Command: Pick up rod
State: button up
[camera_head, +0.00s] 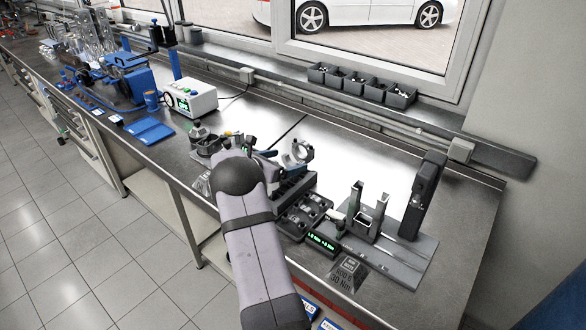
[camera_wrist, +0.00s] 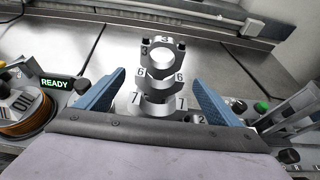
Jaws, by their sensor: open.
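Several grey metal rods stand in a row in the wrist view, one behind another, marked 3, 6 and 7. The far rod marked 3 (camera_wrist: 163,48) has a round big end. The rod marked 6 (camera_wrist: 160,76) and the rod marked 7 (camera_wrist: 157,104) are nearer. My gripper (camera_wrist: 159,80) is open, its blue fingers left and right of the row with gaps to the rods. I cannot tell how far below the fingers the rods are. In the head view a ring-ended rod (camera_head: 298,153) shows just beyond my gripper, whose fingers are mostly hidden by my arm.
A dark tray of parts (camera_head: 303,215) and a grey fixture plate with uprights (camera_head: 390,245) are to the right. A white box with a green display (camera_head: 190,98) and a blue tray (camera_head: 149,130) are to the left. Black bins (camera_head: 362,84) line the window sill. The bench behind is clear.

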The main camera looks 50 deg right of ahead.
jog(key=shift+x, duration=1.2)
jog(key=c, duration=1.9)
jog(key=shift+r, duration=0.1)
jog(key=shift+r, duration=0.15)
